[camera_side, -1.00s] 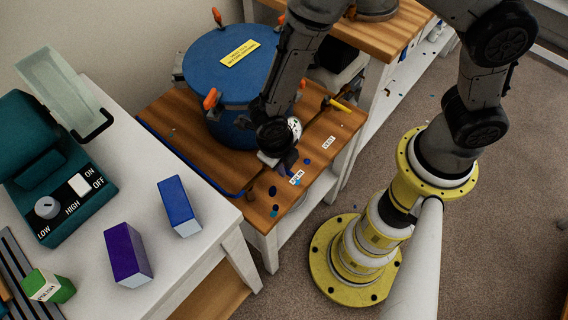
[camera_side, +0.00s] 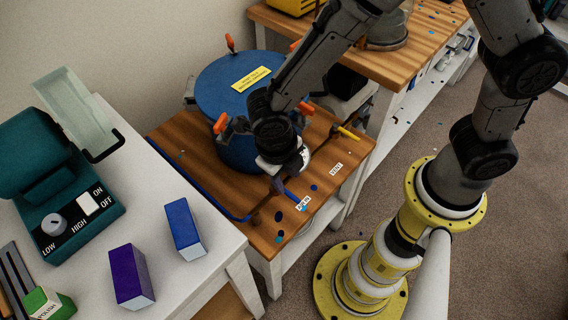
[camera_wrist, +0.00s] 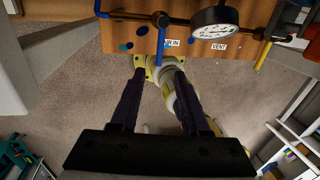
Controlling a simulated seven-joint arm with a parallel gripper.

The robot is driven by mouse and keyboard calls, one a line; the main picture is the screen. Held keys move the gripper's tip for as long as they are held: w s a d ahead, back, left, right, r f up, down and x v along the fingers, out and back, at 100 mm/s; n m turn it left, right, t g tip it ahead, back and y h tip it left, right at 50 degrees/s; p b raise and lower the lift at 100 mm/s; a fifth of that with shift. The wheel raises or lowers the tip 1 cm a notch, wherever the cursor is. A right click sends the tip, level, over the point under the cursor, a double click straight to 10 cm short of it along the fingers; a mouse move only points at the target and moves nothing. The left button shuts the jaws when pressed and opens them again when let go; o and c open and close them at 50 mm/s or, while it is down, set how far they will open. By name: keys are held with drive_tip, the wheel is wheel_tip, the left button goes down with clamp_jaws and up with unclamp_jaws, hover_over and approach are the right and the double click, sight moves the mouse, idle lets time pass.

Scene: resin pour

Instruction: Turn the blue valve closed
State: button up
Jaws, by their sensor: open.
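The blue valve handle (camera_wrist: 160,47) hangs below a dark pipe fitting in the wrist view, left of the AIR IN label. In the side view the blue handle (camera_side: 290,196) shows beside my gripper (camera_side: 277,184), just above the wooden bench top. In the wrist view my gripper (camera_wrist: 158,76) is open and empty, with its two dark fingers spread. The handle's free end appears in line with the gap between the fingertips. I cannot tell how deep it lies between them.
A round gauge (camera_wrist: 216,22) sits right of the blue handle. A yellow handle (camera_side: 347,132) lies farther right near the VENT label. The blue pot (camera_side: 238,88) with orange-tipped clamps stands close behind my wrist. Blue spots dot the wooden bench (camera_side: 190,150).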

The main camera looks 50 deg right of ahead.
drive_tip(key=shift+a+r, duration=0.2)
drive_tip(key=shift+r, duration=0.7)
drive_tip(key=shift+a+r, duration=0.15)
drive_tip(key=shift+r, duration=0.7)
drive_tip(key=shift+a+r, duration=0.2)
drive_tip(key=shift+r, duration=0.7)
drive_tip(key=d+r+m+t+y, duration=0.2)
drive_tip(key=d+r+m+t, duration=0.2)
drive_tip(key=d+r+m, duration=1)
drive_tip(key=s+d+r+m, duration=0.1)
drive_tip(key=s+d+m, duration=0.2)
drive_tip(key=m, duration=0.8)
drive_tip(key=s+d+r+m+t, duration=0.1)
drive_tip(key=s+d+m, duration=0.2)
drive_tip(key=s+m, duration=0.4)
drive_tip(key=m, duration=0.4)
drive_tip(key=shift+d+t, duration=0.3)
drive_tip(key=shift+d, duration=0.05)
drive_tip(key=shift+s+r, duration=0.1)
